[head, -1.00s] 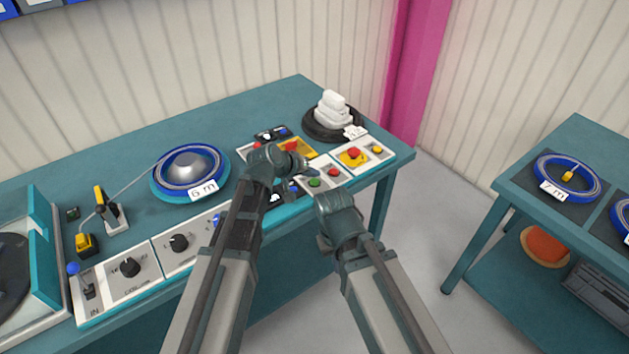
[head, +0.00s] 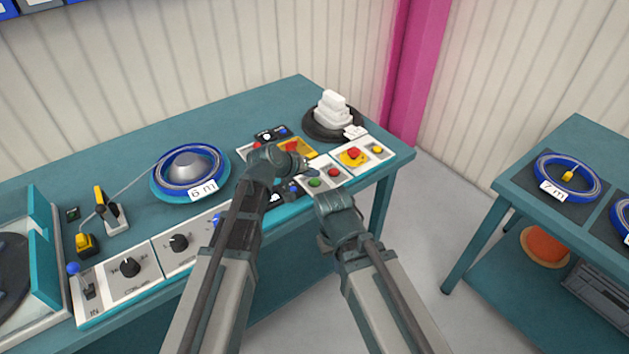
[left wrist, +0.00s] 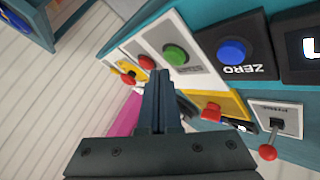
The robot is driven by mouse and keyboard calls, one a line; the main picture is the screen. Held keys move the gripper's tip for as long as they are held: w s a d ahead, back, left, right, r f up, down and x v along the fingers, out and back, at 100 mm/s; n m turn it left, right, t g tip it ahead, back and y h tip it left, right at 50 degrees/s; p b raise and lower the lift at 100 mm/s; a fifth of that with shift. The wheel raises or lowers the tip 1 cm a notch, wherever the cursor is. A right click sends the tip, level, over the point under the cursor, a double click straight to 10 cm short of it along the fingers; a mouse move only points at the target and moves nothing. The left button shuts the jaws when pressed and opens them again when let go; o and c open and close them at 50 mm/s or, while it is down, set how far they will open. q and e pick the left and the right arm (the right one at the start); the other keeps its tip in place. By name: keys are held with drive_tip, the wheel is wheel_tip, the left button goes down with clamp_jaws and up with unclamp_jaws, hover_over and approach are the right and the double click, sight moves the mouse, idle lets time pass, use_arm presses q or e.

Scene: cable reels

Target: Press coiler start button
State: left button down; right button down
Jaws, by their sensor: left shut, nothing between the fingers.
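The green button (head: 315,182) sits beside a red button (head: 333,172) on a white panel at the front right of the bench. The green button (left wrist: 175,54) also shows in the left wrist view, with the red button (left wrist: 146,62) to its left. My left gripper (head: 309,172) is shut and empty, its tips close to the green button. In the left wrist view the closed fingers (left wrist: 160,78) point just below the green button; I cannot tell whether they touch the panel. My right wrist shows in front of the panel, but its fingers cannot be made out.
A yellow panel with a red mushroom button (head: 354,153) lies to the right. A blue "ZERO" button (left wrist: 232,50) is close to the green one. A blue cable coil (head: 190,168) lies left of my arm. A second table (head: 500,183) stands right, across open floor.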

use_arm(q)
drive_tip(key=shift+f, duration=0.15)
drive_tip(key=shift+f+b, duration=0.3)
drive_tip(key=shift+b, duration=0.1)
